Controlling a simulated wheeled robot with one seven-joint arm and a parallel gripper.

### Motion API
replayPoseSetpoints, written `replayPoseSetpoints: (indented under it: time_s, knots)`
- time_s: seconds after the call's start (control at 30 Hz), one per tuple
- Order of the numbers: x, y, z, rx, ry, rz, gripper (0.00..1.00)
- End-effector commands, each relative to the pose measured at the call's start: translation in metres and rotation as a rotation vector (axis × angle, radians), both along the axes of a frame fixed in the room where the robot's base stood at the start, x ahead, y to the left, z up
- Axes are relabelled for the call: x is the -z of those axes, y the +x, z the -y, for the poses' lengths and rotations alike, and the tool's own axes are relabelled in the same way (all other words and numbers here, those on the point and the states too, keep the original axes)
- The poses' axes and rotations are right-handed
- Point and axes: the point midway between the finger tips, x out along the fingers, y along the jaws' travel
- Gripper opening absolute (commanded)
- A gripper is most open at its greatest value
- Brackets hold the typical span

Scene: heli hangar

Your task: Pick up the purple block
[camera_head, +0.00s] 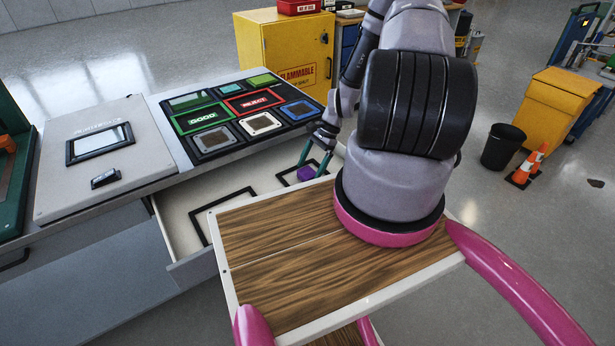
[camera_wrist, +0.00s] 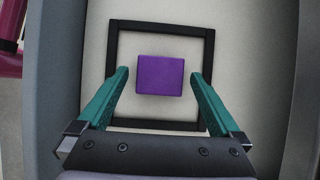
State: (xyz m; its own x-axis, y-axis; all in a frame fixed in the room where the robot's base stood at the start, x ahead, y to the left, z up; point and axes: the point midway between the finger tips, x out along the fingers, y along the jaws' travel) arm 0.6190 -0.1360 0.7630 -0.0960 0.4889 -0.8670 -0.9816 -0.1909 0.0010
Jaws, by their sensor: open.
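The purple block (camera_wrist: 160,75) lies inside a black square frame (camera_wrist: 162,23) on the pale floor of an open drawer in the wrist view. My gripper (camera_wrist: 160,75) is open, with one teal finger on each side of the block and visible gaps to both. Nothing is held. In the head view the purple block (camera_head: 306,173) shows between the teal fingers of my gripper (camera_head: 314,165), low over the right part of the drawer. Part of the black frame is hidden behind my gripper in both views.
The open drawer (camera_head: 178,215) has a second, empty black frame (camera_head: 195,225) to the left. Above it is a worktop with a black panel (camera_head: 180,135) of marked squares. A yellow flammable cabinet (camera_head: 285,55) stands behind. The drawer walls lie close around my gripper.

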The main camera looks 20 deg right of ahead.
Motion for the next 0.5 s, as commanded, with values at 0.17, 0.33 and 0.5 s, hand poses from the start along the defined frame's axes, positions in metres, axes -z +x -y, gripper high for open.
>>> replayPoseSetpoints:
  time_s: [0.17, 0.33, 0.5]
  knots:
    - [0.018, -0.001, -0.010, -0.002, 0.000, 0.001, 1.00]
    - [0.020, -0.001, -0.011, -0.001, -0.001, 0.002, 1.00]
    - [0.020, -0.002, -0.011, 0.000, -0.001, 0.002, 0.69]
